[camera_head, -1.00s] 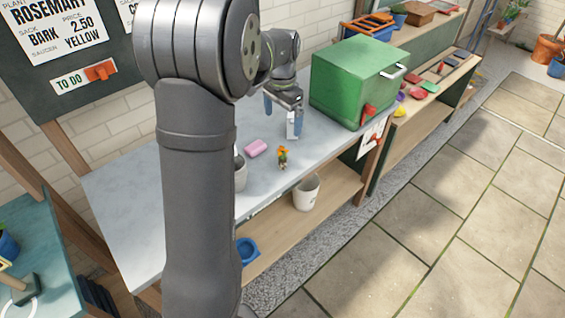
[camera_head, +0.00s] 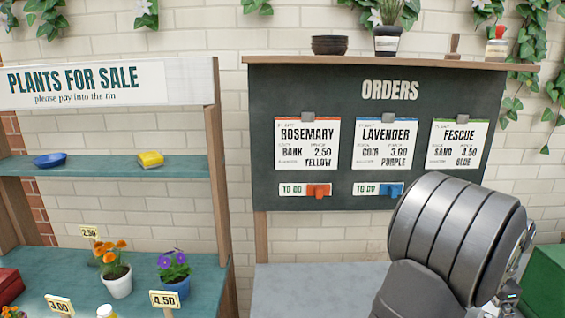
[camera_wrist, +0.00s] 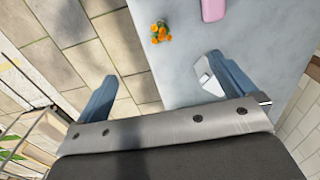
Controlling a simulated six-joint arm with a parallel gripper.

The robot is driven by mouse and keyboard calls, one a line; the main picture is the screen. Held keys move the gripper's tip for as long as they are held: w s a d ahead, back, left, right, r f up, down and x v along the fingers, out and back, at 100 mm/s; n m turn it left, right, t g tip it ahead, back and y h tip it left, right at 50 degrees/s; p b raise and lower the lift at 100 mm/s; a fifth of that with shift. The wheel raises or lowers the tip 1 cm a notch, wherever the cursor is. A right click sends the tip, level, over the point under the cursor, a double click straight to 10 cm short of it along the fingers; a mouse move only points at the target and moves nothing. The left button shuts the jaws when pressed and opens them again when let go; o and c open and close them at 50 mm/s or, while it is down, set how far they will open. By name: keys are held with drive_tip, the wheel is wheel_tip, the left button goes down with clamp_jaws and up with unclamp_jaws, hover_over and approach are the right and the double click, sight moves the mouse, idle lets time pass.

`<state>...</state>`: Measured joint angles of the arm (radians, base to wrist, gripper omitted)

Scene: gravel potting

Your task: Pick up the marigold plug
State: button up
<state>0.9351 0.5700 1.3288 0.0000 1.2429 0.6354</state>
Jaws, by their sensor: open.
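The marigold plug (camera_wrist: 160,32) shows in the wrist view as a small cluster of orange flowers with some green, near the edge of the grey bench top (camera_wrist: 266,45). My gripper (camera_wrist: 162,82) is open, with its two blue fingers wide apart and nothing seen between them. The plug lies ahead of the fingertips, between their lines, and apart from them. The plug's root end cannot be made out. In the head view the plug is out of frame.
A pink block (camera_wrist: 213,9) lies right of the plug. A small white object (camera_wrist: 207,77) is beside my right finger. Paving is left of the bench. The head view shows the orders board (camera_head: 375,230), a sale shelf (camera_head: 75,165), a potted orange flower (camera_head: 117,286) and a green box (camera_head: 548,280).

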drive_tip(key=c, duration=1)
drive_tip(key=shift+f, duration=0.15)
drive_tip(key=shift+c, duration=0.2)
